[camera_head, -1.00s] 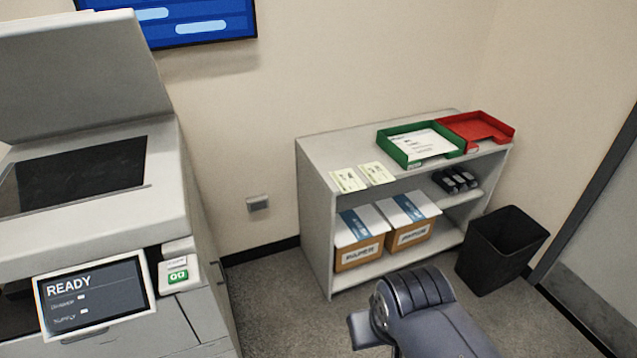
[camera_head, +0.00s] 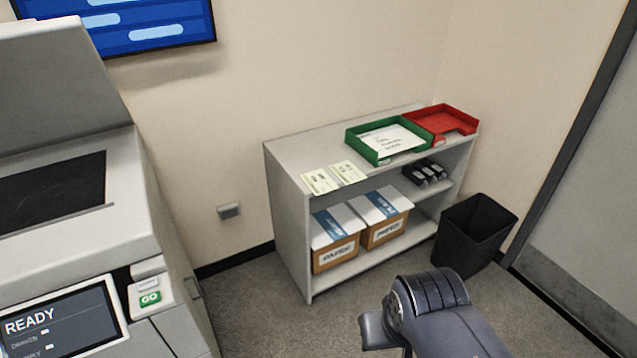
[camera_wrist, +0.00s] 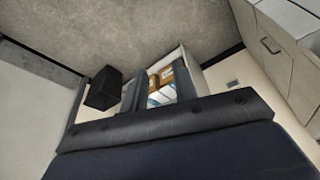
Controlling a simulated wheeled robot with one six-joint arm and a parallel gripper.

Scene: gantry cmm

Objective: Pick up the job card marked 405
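Two pale job cards lie side by side on top of the grey shelf unit, near its left front edge: a left card (camera_head: 320,181) and a right card (camera_head: 348,172). Their print is too small to read, so I cannot tell which is marked 405. My arm shows at the bottom of the head view, in front of the shelf and well apart from the cards. My gripper's fingers are not visible in the head view.
The shelf unit (camera_head: 288,210) also bears a green tray (camera_head: 371,153) with papers and a red tray (camera_head: 441,115). Paper boxes (camera_head: 336,256) stand below. A black bin (camera_head: 474,235) is at its right. A printer (camera_head: 165,220) stands at left. Carpet between is clear.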

